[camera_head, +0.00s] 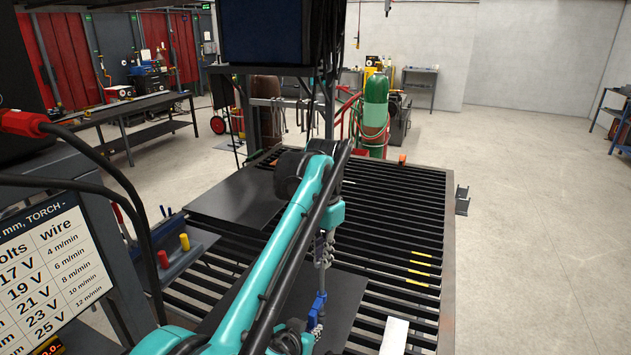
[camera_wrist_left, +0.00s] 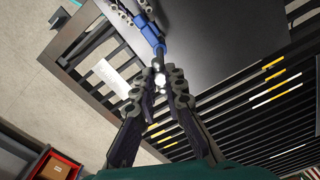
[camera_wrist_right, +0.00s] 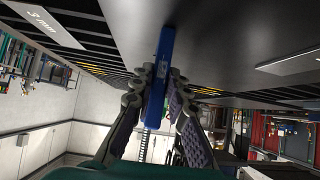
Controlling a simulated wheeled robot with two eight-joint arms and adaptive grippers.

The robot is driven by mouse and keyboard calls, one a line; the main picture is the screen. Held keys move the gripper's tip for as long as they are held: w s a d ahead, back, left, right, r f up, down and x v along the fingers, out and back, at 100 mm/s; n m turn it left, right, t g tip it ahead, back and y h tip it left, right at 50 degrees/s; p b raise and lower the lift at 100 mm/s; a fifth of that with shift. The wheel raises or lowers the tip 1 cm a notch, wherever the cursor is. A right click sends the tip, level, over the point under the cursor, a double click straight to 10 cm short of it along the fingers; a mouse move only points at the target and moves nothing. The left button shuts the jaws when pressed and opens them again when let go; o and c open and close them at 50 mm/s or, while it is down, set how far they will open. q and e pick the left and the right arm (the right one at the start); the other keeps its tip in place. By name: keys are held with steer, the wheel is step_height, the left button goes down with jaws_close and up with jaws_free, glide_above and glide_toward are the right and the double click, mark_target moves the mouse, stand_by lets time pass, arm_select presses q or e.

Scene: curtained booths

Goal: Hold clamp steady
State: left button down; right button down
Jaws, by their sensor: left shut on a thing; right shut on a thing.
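A blue clamp (camera_head: 318,303) stands near the edge of a dark plate (camera_head: 346,295) on the slatted table. My left gripper (camera_head: 325,245) comes down from above. In the left wrist view its fingers (camera_wrist_left: 160,82) are shut around a shiny metal part in line with the clamp (camera_wrist_left: 150,31). My right gripper (camera_head: 292,338) is low beside the clamp. In the right wrist view its fingers (camera_wrist_right: 157,88) are shut on both sides of the clamp's blue bar (camera_wrist_right: 165,48), which runs up to the plate (camera_wrist_right: 215,40). The clamp's contact with the plate is partly hidden.
Another dark plate (camera_head: 238,195) lies farther back on the slatted table (camera_head: 390,215). A white piece (camera_head: 394,336) is at the front right. A tool holder (camera_head: 178,250) with red and yellow handles is at the left. A green gas cylinder (camera_head: 375,110) stands beyond. Floor to the right is clear.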

arm_select(q)
steer(key=shift+n, duration=1)
steer(key=n, duration=0.4)
steer(key=shift+n, duration=0.3)
steer(key=n, duration=0.6)
steer(key=shift+n, duration=0.7)
